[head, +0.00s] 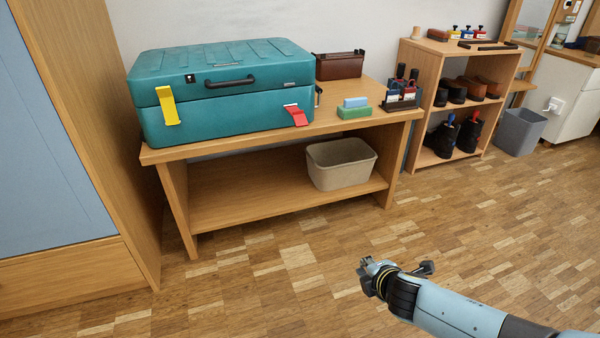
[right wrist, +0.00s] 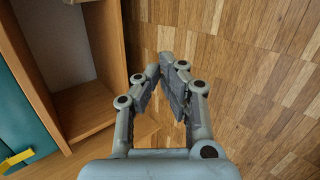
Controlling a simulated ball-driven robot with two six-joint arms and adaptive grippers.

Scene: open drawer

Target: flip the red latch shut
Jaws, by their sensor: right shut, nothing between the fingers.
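The red latch (head: 296,115) is on the front right of a closed teal case (head: 220,120). Its red flap slants down and stands out from the case front. A yellow latch (head: 167,105) on the front left of the case hangs down across the seam. My right gripper (head: 368,274) is above the floor, in front of the bench and well apart from the red latch. In the right wrist view its fingers (right wrist: 172,76) are empty, with their tips close together. That view shows part of the teal case (right wrist: 25,125) at the left; the red latch is not visible there.
The case stands on a wooden bench (head: 310,128). On the bench right of the case are a blue and green block (head: 354,108) and a dark rack (head: 402,97). A beige bin (head: 341,165) sits on the lower shelf. The floor before the bench is clear.

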